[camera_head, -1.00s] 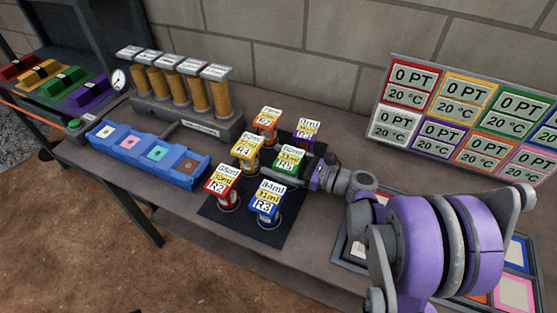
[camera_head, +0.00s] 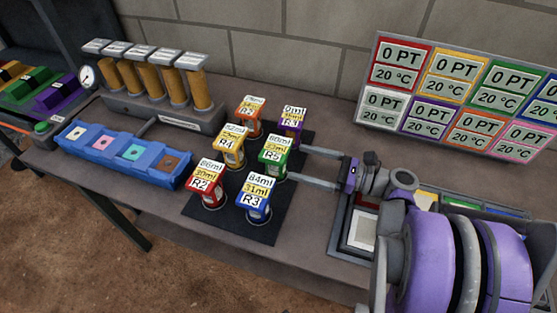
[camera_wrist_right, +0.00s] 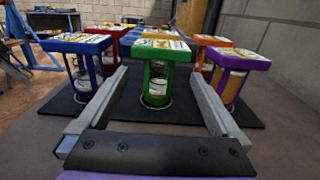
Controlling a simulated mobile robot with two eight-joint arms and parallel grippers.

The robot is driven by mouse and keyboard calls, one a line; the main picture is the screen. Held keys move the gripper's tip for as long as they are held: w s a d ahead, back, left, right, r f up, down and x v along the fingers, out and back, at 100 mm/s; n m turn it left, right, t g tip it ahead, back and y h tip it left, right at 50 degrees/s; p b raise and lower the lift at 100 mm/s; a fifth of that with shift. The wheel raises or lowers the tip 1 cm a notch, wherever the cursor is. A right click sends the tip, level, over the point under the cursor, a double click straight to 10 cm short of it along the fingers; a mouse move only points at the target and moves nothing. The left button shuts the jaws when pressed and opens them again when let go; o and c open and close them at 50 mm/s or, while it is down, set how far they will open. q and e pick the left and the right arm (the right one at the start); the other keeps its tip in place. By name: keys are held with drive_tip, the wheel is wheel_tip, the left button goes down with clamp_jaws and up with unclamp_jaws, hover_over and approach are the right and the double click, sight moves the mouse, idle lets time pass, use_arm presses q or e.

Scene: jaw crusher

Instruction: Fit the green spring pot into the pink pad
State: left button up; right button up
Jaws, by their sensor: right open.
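The green spring pot (camera_head: 275,155), labelled R5, stands upright on the dark mat among other pots. My right gripper (camera_head: 298,164) is open and empty, its two long fingers pointing at the pot from the right. In the right wrist view the green pot (camera_wrist_right: 157,75) stands centred in the gap between the fingertips (camera_wrist_right: 160,80), with clear space on both sides. A pink-framed pad showed at the lower right of the earlier head view; my arm or the picture edge hides it now. My left gripper is not in view.
Red (camera_head: 207,184), blue (camera_head: 255,198), yellow (camera_head: 230,147), orange (camera_head: 249,115) and purple (camera_head: 291,125) pots stand close around the green one. A blue tray (camera_head: 150,172) lies left. A display board (camera_head: 455,90) stands at the back right. A framed pad tray (camera_head: 340,235) is partly behind my arm.

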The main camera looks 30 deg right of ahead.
sight(264, 152)
drive_tip(key=x, duration=0.4)
drive_tip(key=shift+w+a+r, duration=0.15)
drive_tip(key=shift+a, duration=0.1)
drive_tip(key=shift+x, duration=3.1)
drive_tip(key=shift+d, duration=0.1)
clamp_jaws()
